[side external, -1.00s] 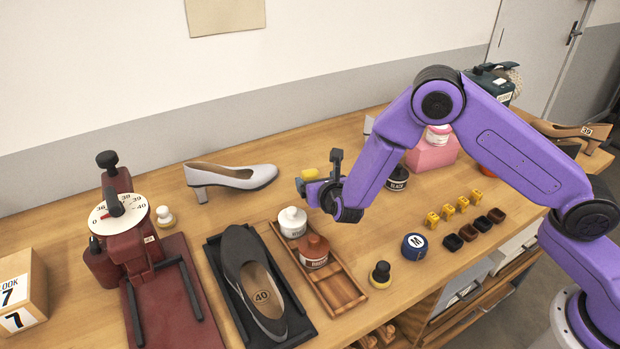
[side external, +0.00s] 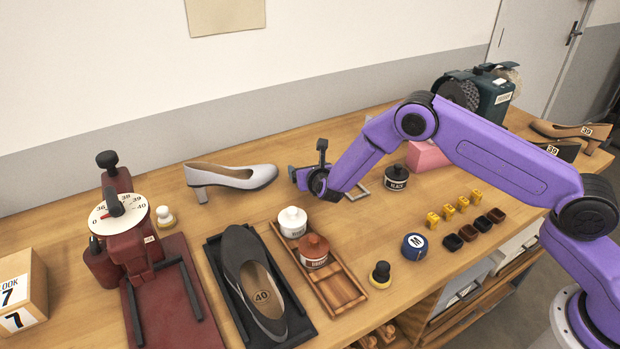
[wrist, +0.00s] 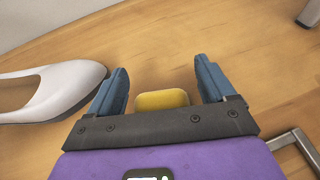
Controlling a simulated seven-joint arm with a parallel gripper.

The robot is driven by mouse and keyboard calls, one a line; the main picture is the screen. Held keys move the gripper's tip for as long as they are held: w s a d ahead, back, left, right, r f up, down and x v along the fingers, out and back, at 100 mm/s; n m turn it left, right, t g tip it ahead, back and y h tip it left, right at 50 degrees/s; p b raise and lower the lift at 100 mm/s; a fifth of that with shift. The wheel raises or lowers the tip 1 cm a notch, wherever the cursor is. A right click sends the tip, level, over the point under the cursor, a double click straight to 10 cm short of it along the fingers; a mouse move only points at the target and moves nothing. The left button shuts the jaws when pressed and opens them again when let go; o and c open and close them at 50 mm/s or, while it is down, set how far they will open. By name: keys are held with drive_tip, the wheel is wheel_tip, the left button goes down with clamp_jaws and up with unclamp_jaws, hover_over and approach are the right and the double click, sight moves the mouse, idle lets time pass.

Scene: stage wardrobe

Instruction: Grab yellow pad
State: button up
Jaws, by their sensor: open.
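The yellow pad (wrist: 162,100) shows in the wrist view as a small rounded block between my two blue-grey fingers, with a gap on each side. My gripper (wrist: 161,68) is open and does not touch the pad's sides. In the side view my gripper (side external: 308,165) is low over the back of the table, right of the silver-white shoe. The pad is hidden there behind my gripper.
The silver-white shoe (side external: 232,177) is close on the left, also in the wrist view (wrist: 58,92). A wooden tray (side external: 340,290) with jars is in front.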

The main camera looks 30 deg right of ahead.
drive_tip(key=shift+w+f, duration=0.1)
drive_tip(key=shift+w, duration=0.1)
drive_tip(key=c, duration=1.1)
drive_tip(key=shift+o, duration=0.2)
